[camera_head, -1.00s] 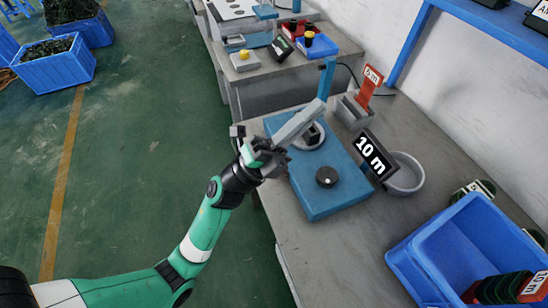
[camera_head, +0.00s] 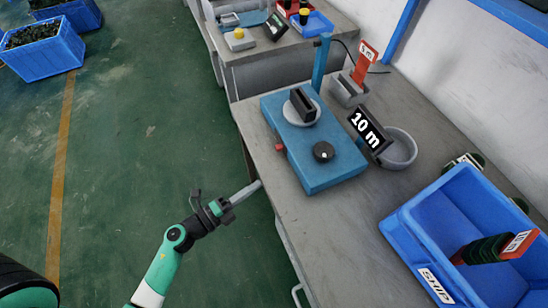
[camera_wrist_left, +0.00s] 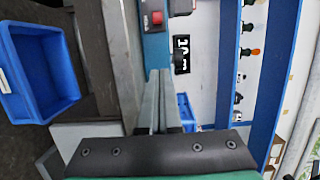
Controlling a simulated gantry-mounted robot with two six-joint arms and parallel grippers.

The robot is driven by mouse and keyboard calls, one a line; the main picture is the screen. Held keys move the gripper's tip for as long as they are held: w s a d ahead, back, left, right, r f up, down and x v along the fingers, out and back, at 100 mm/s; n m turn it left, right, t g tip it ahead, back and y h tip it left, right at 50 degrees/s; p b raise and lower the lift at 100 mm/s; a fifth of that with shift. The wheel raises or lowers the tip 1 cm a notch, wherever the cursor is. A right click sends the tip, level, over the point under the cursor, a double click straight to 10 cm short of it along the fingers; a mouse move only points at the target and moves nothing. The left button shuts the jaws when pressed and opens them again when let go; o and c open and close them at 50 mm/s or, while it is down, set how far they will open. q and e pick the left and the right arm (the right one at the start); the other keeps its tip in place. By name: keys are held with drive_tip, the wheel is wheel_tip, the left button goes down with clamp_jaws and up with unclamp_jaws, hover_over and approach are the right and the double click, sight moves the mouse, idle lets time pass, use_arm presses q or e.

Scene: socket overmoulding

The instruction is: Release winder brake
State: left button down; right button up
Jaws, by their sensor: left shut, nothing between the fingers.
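The winder (camera_head: 315,172) is a blue box on the grey workbench. On its top are a round grey plate with an upright black block (camera_head: 302,105) and a black knob (camera_head: 323,151). A small red part (camera_head: 279,147) sticks out of its left side; a red part also shows in the left wrist view (camera_wrist_left: 156,18). I cannot tell which part is the brake. My left gripper (camera_head: 258,186) is shut and empty, left of and below the winder in the picture, near the bench edge and apart from the winder. Its closed fingers also show in the left wrist view (camera_wrist_left: 157,100).
A black "10 m" sign (camera_head: 370,131) and a grey bowl (camera_head: 399,150) stand right of the winder. A blue bin (camera_head: 419,237) holds a dark green and black item with a red label. A blue post (camera_head: 321,62) stands behind. Open floor lies left.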

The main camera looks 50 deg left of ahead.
sight(279, 148)
use_arm(q)
drive_tip(key=w, duration=0.3)
drive_tip(key=w+b, duration=0.1)
drive_tip(key=w, duration=0.5)
drive_tip(key=shift+w+d+b, duration=0.25)
drive_tip(key=shift+w+b, duration=0.05)
drive_tip(key=shift+w, duration=0.05)
drive_tip(key=a, duration=0.1)
drive_tip(key=w+a+b, duration=0.1)
drive_tip(key=a, duration=0.1)
drive_tip(key=shift+w+a, duration=0.1)
drive_tip(key=shift+a, duration=0.35)
drive_tip(key=a, duration=0.1)
drive_tip(key=w+a, duration=0.1)
drive_tip(key=a, duration=0.2)
drive_tip(key=shift+w+a, duration=0.3)
drive_tip(key=shift+a, duration=0.1)
drive_tip(key=shift+d, duration=0.1)
